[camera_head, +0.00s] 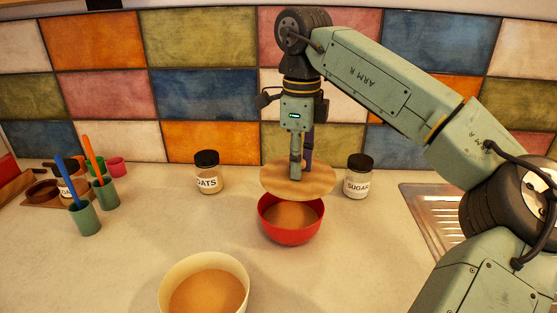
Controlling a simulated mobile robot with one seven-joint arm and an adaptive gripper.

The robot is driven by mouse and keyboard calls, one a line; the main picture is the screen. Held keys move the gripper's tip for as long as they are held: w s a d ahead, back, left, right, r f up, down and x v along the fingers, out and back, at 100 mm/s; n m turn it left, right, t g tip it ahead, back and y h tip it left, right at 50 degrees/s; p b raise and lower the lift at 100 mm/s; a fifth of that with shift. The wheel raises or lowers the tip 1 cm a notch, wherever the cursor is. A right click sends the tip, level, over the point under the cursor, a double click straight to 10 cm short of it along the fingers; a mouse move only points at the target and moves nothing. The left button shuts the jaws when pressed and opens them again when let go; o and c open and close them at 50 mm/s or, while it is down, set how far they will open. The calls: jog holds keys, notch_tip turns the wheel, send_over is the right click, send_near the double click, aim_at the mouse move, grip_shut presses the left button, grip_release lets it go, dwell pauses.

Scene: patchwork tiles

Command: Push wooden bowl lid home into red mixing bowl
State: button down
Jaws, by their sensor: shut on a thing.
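The wooden bowl lid (279,183) is a flat round disc, held above and slightly behind the red mixing bowl (290,237). My gripper (296,174) points down and is shut on the lid near its middle; the fingers hide the exact grip point. The lid looks roughly level and covers the bowl's far rim in the camera_head view. The bowl's near rim and its tan contents show below the lid. I cannot tell whether the lid touches the far rim.
A cream bowl (172,280) with tan contents stands in front. An oats jar (208,175) stands left of the lid, a sugar jar (358,180) close on its right. Green cups (85,220) with utensils stand at left. A metal drainer (432,213) lies right. Counter between is clear.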

aim_at(292, 185)
jog(key=shift+a, duration=0.6)
jog(key=shift+f, duration=0.1)
jog(key=shift+f+b, duration=1.75)
jog(key=shift+f, duration=1)
jog(key=shift+p, duration=0.5)
jog(key=shift+f+b, duration=0.55)
jog(key=shift+f, duration=0.4)
jog(key=c, duration=1.3)
grip_release()
